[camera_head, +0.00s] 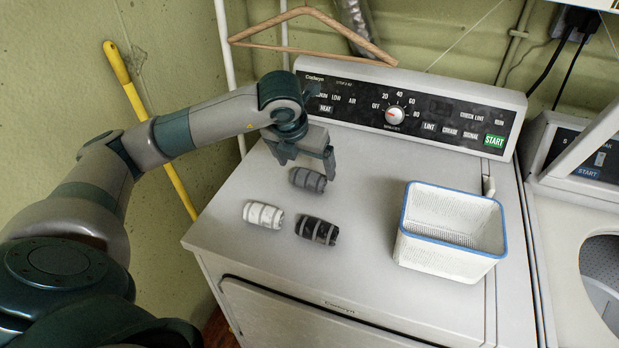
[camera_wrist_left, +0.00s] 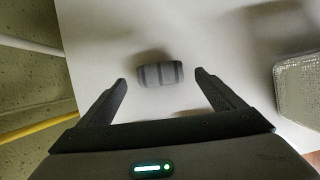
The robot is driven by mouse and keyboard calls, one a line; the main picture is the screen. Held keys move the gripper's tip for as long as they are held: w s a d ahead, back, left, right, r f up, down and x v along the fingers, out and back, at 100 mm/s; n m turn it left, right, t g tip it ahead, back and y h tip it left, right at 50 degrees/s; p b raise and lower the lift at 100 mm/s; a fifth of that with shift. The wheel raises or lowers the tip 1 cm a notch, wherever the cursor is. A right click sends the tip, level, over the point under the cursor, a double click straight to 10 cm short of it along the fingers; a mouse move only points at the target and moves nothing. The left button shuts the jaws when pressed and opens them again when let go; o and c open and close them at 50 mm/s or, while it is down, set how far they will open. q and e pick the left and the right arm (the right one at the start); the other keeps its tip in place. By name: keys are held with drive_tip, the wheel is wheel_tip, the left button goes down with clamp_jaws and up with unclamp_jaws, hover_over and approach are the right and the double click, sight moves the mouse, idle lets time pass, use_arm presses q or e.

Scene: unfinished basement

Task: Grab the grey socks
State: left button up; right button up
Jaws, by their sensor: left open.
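The grey socks (camera_head: 308,179), a rolled bundle with darker stripes, lie on the top of the dryer. In the left wrist view the grey socks (camera_wrist_left: 160,74) lie between and just beyond the fingertips. My left gripper (camera_head: 305,160) is above and just behind the bundle, pointing down. In the left wrist view my left gripper (camera_wrist_left: 161,78) is open and empty, with one finger on each side. White striped socks (camera_head: 263,214) and black striped socks (camera_head: 316,230) lie in front of the grey ones. My right gripper is not in view.
A white basket (camera_head: 452,232) with a blue rim stands empty on the right of the dryer top (camera_head: 360,270). The control panel (camera_head: 410,108) rises behind. A wooden hanger (camera_head: 310,20) rests above it. The dryer top between socks and basket is clear.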

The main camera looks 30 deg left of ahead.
sight(308, 173)
use_arm(q)
drive_tip(key=p+x, duration=0.2)
drive_tip(key=x, duration=0.1)
drive_tip(key=shift+f, duration=0.25)
drive_tip(key=shift+w+f, duration=0.25)
drive_tip(key=shift+f, duration=0.3)
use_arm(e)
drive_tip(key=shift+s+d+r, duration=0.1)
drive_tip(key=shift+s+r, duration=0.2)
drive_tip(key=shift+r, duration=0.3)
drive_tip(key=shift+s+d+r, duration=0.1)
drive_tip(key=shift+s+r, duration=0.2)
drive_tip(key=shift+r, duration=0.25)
use_arm(q)
drive_tip(key=c, duration=1.1)
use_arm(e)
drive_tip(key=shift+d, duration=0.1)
